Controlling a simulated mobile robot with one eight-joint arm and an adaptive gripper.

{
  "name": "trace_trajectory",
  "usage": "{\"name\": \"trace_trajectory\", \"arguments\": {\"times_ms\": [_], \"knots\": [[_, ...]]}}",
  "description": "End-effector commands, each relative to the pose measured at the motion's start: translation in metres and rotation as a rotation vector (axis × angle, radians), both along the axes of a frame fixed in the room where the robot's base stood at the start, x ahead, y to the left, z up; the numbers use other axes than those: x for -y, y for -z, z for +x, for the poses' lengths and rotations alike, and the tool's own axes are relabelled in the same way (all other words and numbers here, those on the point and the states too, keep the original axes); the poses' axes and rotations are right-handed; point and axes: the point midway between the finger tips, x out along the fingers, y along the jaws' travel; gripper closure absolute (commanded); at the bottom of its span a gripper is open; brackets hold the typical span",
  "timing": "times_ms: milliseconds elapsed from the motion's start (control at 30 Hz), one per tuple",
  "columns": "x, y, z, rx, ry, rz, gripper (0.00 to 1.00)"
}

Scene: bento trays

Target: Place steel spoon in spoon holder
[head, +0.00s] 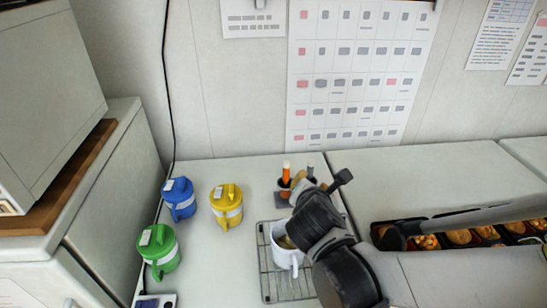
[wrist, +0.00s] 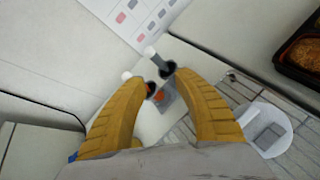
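The spoon holder (wrist: 168,101) is a small grey base with dark cups, at the back of the counter; it also shows in the head view (head: 283,207). A grey-handled utensil (wrist: 156,57), which looks like the steel spoon, stands in one dark cup; its handle shows in the head view (head: 311,169). Its lower end is hidden. An orange-handled utensil (head: 286,174) with a white top stands in the other cup. My gripper (wrist: 162,80) has its yellow fingers spread apart, with the holder showing between and beyond them. I see nothing clamped between the fingers.
A white mug (head: 283,258) stands on a wire rack (head: 270,284) in front of the holder. Blue (head: 180,203), yellow (head: 227,212) and green (head: 160,256) lidded mugs stand left. Dark food trays (head: 437,225) lie right. The counter between yellow mug and rack is clear.

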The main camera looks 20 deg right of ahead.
Motion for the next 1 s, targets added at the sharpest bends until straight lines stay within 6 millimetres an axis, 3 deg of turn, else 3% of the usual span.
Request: {"name": "trace_trajectory", "arguments": {"times_ms": [300,500,700,1000], "knots": [[-0.027,-0.004,-0.061,0.198,0.753,1.150,0.64],[-0.056,-0.014,-0.098,0.260,1.228,1.644,0.64],[-0.070,-0.019,-0.114,0.280,1.453,1.825,0.64],[-0.071,-0.020,-0.115,0.282,1.469,1.837,0.64]]}}
